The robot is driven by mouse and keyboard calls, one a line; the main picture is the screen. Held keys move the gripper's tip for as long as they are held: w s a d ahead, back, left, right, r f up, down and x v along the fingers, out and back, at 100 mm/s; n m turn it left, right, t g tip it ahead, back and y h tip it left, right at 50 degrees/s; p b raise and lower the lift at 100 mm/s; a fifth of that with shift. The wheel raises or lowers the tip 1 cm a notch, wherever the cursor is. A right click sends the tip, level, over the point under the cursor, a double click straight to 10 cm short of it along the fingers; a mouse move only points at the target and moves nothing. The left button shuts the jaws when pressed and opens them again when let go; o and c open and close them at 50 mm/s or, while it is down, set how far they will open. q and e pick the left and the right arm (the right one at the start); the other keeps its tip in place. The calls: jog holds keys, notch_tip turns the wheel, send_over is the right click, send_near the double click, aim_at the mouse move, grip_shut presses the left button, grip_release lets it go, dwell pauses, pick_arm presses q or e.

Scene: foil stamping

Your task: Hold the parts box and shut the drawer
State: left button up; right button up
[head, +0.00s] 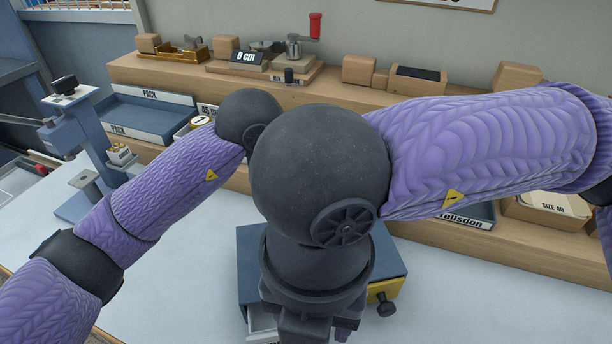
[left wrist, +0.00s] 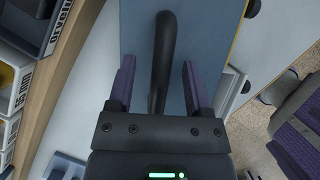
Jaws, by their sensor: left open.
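The parts box (head: 250,262) is blue with a yellow side and a black knob, and stands on the white table, largely hidden behind my right arm. A pale drawer (head: 262,322) shows standing out at its lower left; it also shows beside the box in the left wrist view (left wrist: 232,90). In that view my left gripper (left wrist: 157,72) is open, its purple fingers on either side of the black bar handle (left wrist: 163,45) on the blue box top, with gaps showing.
A wooden shelf (head: 450,240) runs behind the box, with bins and wooden blocks. A blue-grey stamping press (head: 72,125) and PACK trays (head: 150,120) stand at the left. The white table (head: 170,290) is clear left of the box.

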pick_arm(q)
grip_shut()
dwell(1.4)
